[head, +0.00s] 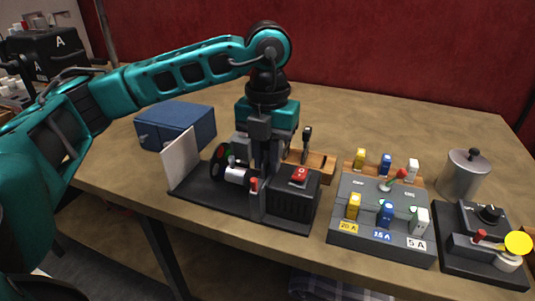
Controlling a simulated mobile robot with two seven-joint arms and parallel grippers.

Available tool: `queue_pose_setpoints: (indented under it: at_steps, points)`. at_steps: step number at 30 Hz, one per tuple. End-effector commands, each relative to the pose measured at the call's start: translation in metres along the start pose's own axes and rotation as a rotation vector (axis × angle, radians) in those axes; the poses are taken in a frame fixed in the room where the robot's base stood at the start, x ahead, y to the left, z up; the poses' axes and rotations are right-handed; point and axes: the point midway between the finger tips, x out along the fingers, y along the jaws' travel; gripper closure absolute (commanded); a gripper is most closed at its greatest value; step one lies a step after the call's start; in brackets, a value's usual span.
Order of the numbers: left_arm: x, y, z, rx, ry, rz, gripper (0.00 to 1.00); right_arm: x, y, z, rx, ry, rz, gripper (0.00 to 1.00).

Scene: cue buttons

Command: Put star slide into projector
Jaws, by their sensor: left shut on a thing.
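The projector is a dark unit (293,202) with a red button on a black base. A white screen (182,160) stands at its left end, with a small white cylinder (236,174) and a coloured wheel (217,162) between. My left gripper (262,165) points down over the middle of the projector, shut on a slim thing, likely a slide. The gripper and the projector parts hide most of it, and I cannot see a star on it. I cannot tell whether it touches the slot. My right gripper is not in view.
Behind the projector is a wooden rack (322,163) with a dark upright piece (307,142). A blue box (178,127) stands at the left. To the right are a grey fuse box (346,240), a metal canister (461,175) and a black lever unit (462,262). The back of the table is clear.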

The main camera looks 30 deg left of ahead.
Motion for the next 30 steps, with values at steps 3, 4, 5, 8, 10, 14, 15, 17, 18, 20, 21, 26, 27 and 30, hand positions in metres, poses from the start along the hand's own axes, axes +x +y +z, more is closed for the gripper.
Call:
queue_pose_setpoints:
  at_steps: [3,4,5,8,10,14,15,17,18,20,21,26,27,30]
  points:
    - [0.0002,-0.0002,0.0000,0.000,-0.001,-0.001,1.00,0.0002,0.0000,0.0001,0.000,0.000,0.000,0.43]
    - [0.0001,-0.0002,0.0000,0.000,-0.001,-0.001,1.00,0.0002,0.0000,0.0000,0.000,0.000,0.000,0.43]
    - [0.0001,-0.0002,0.0000,0.000,0.000,-0.001,1.00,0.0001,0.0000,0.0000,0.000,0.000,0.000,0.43]
    - [0.0001,-0.0002,0.0000,0.000,0.000,0.000,1.00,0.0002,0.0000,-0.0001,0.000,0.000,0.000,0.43]
    - [0.0001,-0.0002,0.0000,0.000,0.000,0.000,1.00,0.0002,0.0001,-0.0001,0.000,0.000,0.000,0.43]
    - [0.0006,-0.0001,0.0000,0.000,0.000,0.000,1.00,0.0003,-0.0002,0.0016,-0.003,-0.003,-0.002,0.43]
    - [0.0011,-0.0001,0.0000,0.000,0.000,0.000,1.00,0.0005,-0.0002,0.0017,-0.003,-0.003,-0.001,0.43]
    - [0.0021,-0.0001,0.0000,0.000,0.000,0.000,1.00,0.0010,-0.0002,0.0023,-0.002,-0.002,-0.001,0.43]
    - [0.0029,-0.0001,0.0000,0.000,0.000,0.000,1.00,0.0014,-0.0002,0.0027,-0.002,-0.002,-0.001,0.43]
    - [0.0044,-0.0001,-0.0001,0.000,0.000,0.000,1.00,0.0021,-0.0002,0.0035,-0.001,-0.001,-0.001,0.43]
    - [0.0053,-0.0001,-0.0001,0.000,0.000,0.000,1.00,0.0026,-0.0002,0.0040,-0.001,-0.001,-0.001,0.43]
    - [0.0059,-0.0001,0.0000,0.000,0.000,0.000,1.00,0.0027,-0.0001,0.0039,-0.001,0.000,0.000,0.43]
    - [0.0059,-0.0001,0.0000,0.000,0.000,0.000,0.78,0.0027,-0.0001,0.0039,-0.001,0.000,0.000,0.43]
    - [0.0060,-0.0001,-0.0001,0.000,0.000,0.000,0.68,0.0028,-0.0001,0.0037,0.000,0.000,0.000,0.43]
